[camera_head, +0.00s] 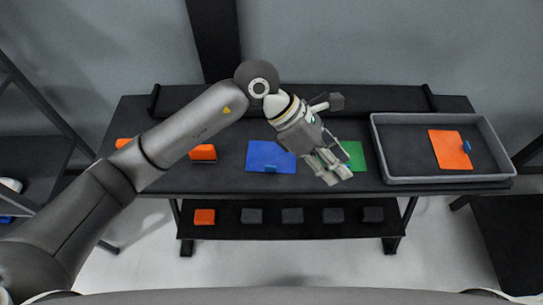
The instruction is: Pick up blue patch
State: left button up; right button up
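The blue patch (265,158) lies flat on the dark table, left of the middle, with a small blue piece on its lower edge. My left gripper (333,172) is over the table to the right of the blue patch, above part of a green patch (355,155). It hides the left part of the green patch. Nothing shows held in the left gripper, but its fingers are too small to tell open from shut. My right gripper is not in view.
A grey tray (440,179) at the table's right holds an orange patch (447,150) with a blue piece. An orange block (203,153) sits left of the blue patch. A lower shelf (290,230) holds an orange block and several dark ones.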

pick_arm(q)
jog(key=w+a+f+t+y, duration=0.25)
jog(key=w+a+y, duration=0.25)
jog(key=a, duration=0.3)
jog(key=y, duration=0.3)
send_over(269, 166)
jog(key=shift+t, duration=0.35)
jog(key=f, duration=0.3)
jog(key=f+p, duration=0.1)
jog(key=f, duration=0.1)
jog(key=shift+w+a+f, duration=0.1)
jog(key=shift+w+a, duration=0.15)
jog(key=shift+a, duration=0.1)
jog(key=f, duration=0.1)
jog(key=f+p, duration=0.1)
jog(key=f, duration=0.3)
jog(key=shift+s+d+f+p, duration=0.2)
jog(key=shift+s+d+p, duration=0.1)
jog(key=shift+d+p, duration=0.1)
jog(key=shift+f, duration=0.25)
grip_shut()
